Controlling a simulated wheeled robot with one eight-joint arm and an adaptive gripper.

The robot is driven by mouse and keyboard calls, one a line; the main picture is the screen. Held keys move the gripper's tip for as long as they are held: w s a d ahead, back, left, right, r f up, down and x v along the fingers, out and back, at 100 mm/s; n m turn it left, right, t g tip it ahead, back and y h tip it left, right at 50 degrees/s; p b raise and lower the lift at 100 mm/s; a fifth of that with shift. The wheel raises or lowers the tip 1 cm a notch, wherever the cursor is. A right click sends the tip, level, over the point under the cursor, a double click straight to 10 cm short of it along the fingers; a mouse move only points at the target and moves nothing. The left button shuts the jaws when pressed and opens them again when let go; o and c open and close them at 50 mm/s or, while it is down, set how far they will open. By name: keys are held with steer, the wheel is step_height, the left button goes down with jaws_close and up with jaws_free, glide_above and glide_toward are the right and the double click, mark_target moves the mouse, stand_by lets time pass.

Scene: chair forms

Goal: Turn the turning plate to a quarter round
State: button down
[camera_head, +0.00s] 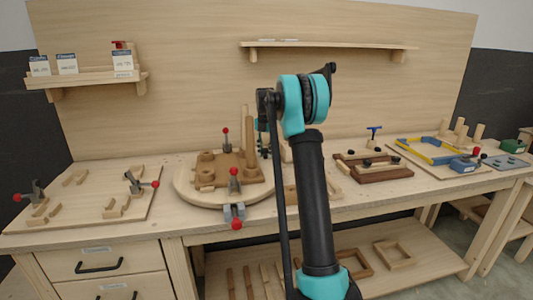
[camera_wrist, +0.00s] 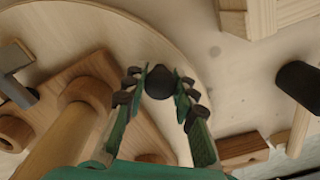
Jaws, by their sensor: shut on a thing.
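The turning plate (camera_head: 184,193) is a round pale wooden disc on the bench, left of my arm. It bears a brown wooden block form (camera_head: 222,180) with upright posts. In the wrist view the pale plate (camera_wrist: 150,30) fills the upper left, its curved rim running down to the right. A dark round knob (camera_wrist: 158,82) stands near that rim. My gripper (camera_wrist: 158,88) has its two fingers on either side of the knob and is shut on it. In the head view my gripper (camera_head: 263,143) is small and partly hidden by my arm and a post.
A clamp with red knobs (camera_head: 235,212) sits at the plate's front edge. Another red-tipped clamp (camera_head: 227,138) stands behind. A jig board (camera_head: 90,195) lies left; brown frame parts (camera_head: 372,168) and a blue-yellow clamp jig (camera_head: 435,150) lie right. Shelves are on the back panel.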

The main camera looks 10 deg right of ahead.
stand_by(0.4)
steer(key=c, duration=1.2)
jaws_free()
step_height(320, 180, up, 12)
